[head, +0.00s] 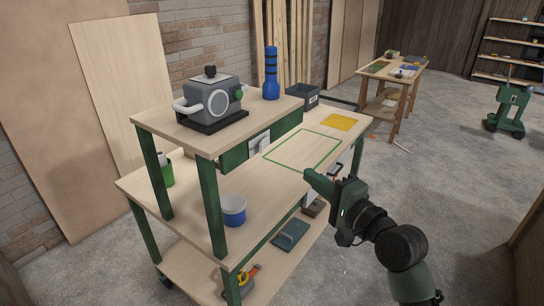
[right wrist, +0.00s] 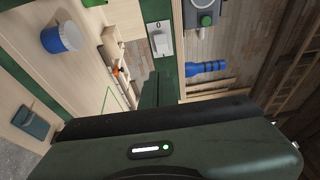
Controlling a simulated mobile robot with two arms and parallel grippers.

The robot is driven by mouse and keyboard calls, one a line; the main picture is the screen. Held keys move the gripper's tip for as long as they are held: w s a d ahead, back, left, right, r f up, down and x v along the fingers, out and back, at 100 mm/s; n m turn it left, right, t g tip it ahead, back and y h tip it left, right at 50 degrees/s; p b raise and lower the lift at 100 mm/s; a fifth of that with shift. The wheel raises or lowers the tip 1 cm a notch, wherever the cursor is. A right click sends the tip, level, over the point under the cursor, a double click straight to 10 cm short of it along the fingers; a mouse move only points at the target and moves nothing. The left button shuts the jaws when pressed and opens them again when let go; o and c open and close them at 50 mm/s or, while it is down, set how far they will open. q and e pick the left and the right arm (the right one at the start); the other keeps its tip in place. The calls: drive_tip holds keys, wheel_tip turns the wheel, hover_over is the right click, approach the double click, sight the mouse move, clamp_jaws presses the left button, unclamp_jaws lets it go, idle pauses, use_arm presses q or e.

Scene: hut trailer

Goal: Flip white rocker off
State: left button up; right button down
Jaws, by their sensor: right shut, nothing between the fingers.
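The white rocker (head: 260,142) is on a pale plate set in the green panel under the raised shelf of the workbench cart. It is small in the head view and I cannot tell which way it is tipped. In the right wrist view the white rocker (right wrist: 161,42) shows on its green panel, just beyond my fingers. My right gripper (head: 308,174) is shut and empty, in front of the cart's middle shelf, to the right of the rocker and apart from it. Its closed fingers (right wrist: 156,88) also show in the right wrist view. My left gripper is not in view.
On the raised shelf (head: 150,125) stand a grey machine (head: 212,98) and a blue bottle (head: 271,75). A blue-and-white pot (head: 233,210) stands on the middle shelf. A dark bin (head: 302,98) and yellow mat (head: 340,122) are farther back. The shelf area inside the green outline (head: 302,134) is clear.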

drive_tip(key=p, duration=0.2)
approach(263, 149)
drive_tip(key=w, duration=0.4)
drive_tip(key=a+p, duration=0.1)
drive_tip(key=a, duration=0.2)
drive_tip(key=shift+w+p, duration=0.35)
drive_tip(key=shift+w, duration=0.05)
drive_tip(key=shift+a+f, duration=0.1)
drive_tip(key=shift+f, duration=0.05)
drive_tip(key=shift+a, duration=0.1)
